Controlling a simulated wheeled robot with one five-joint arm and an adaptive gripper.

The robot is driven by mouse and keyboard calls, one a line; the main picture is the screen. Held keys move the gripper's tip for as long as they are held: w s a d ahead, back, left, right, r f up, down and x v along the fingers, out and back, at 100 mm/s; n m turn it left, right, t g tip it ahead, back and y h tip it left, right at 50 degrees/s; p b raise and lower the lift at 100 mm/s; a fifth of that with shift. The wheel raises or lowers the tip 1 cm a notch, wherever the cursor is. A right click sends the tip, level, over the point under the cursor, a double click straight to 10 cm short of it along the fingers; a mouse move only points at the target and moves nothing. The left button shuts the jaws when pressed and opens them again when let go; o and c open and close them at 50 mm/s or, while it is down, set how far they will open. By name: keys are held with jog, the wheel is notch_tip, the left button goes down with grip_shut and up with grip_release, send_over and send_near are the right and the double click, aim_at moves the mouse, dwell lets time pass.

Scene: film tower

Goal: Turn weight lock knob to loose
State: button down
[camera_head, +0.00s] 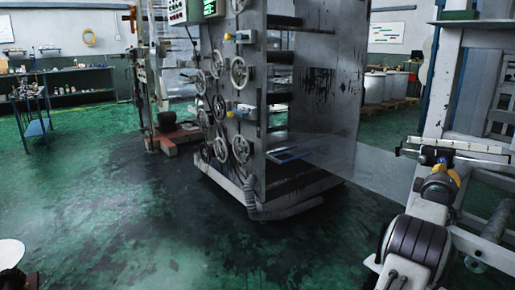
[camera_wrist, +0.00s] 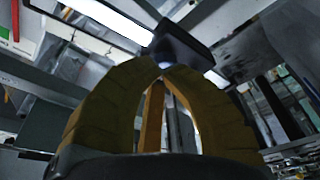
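My gripper (camera_head: 442,168) is at the right in the head view, on my white and black arm. Its yellow fingers point up, just below a pale horizontal beam (camera_head: 477,158) with a dark blue-black piece (camera_head: 428,155) at its left part. In the wrist view my gripper (camera_wrist: 162,68) has its yellow fingers curved together, with the tips meeting or nearly so and no held object visible. A dark block (camera_wrist: 182,46) appears just beyond the tips; I cannot tell whether they touch. I cannot make out the weight lock knob or its setting clearly.
The film tower (camera_head: 312,85) with several handwheels (camera_head: 238,72) stands in the middle. A film sheet (camera_head: 350,162) runs from it toward the grey frame (camera_head: 455,90) at the right. A roller (camera_head: 497,218) lies near my arm. Green floor (camera_head: 110,200) is open at the left.

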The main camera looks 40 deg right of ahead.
aim_at(448, 163)
jog(key=shift+w+p+v, duration=0.15)
jog(key=shift+p+v, duration=0.2)
jog(key=shift+v, duration=0.4)
jog(key=shift+w+p+v, duration=0.2)
jog(key=shift+p+v, duration=0.1)
jog(key=shift+v, duration=0.5)
jog(key=shift+p, duration=0.3)
jog(key=d+p, duration=0.3)
jog(key=p, duration=0.5)
jog(key=shift+d, duration=0.3)
jog(key=shift+w+d+f+b, duration=0.1)
jog(key=shift+d+b, duration=0.6)
jog(key=shift+b, duration=0.55)
jog(key=shift+w+d+f+b, duration=0.1)
jog(key=shift+d+b, duration=0.65)
jog(key=shift+b, duration=0.5)
jog(key=shift+w+r+b, duration=0.35)
jog(key=shift+r+b, duration=0.15)
jog(key=shift+b, duration=0.25)
jog(key=shift+s+r+b, duration=0.25)
jog(key=shift+r+b, duration=0.15)
jog(key=shift+b, duration=0.75)
